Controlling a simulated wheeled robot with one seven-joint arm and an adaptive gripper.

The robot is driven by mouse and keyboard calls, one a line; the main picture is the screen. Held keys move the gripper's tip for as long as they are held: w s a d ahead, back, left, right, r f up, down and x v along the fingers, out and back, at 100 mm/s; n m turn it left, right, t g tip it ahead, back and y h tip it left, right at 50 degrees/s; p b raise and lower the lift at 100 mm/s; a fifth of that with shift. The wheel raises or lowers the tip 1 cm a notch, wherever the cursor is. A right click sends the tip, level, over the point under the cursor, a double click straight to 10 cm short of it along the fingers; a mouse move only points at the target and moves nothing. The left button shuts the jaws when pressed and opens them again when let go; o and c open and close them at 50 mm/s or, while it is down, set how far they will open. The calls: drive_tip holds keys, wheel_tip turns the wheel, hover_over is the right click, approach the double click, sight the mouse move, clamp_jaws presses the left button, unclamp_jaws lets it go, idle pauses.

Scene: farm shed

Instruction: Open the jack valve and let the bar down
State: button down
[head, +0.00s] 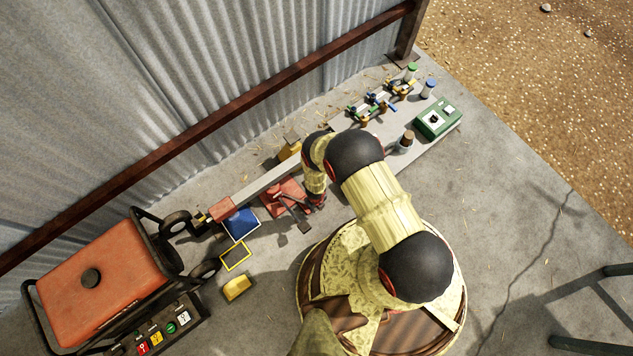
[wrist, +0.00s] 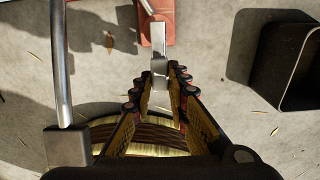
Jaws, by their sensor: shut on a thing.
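The red jack (head: 275,207) sits on the concrete by the wall. The long grey bar (head: 262,181) with a red end (head: 221,209) runs above it; my arm hides the bar's far end. My gripper (head: 317,202) is low, just right of the jack. In the wrist view my gripper (wrist: 159,80) has its fingers on both sides of a grey metal lever (wrist: 159,42), seemingly the jack valve's handle, and is shut on it. The lever reaches to the red jack body (wrist: 157,20). A shiny rod (wrist: 61,60) with a grey block end (wrist: 68,147) stands left of my fingers.
A red generator (head: 103,283) stands at lower left. A blue panel (head: 241,223), a yellow-edged frame (head: 236,257) and a yellow block (head: 237,288) lie near the bar's red end. A dark hollow box (wrist: 262,88) is right of my fingers. A low bench (head: 384,133) carries several fittings.

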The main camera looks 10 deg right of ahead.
idle(0.4)
drive_tip(key=c, duration=1.7)
unclamp_jaws()
drive_tip(key=shift+r, duration=0.15)
drive_tip(key=shift+w+r, duration=0.1)
drive_tip(key=shift+r, duration=5.75)
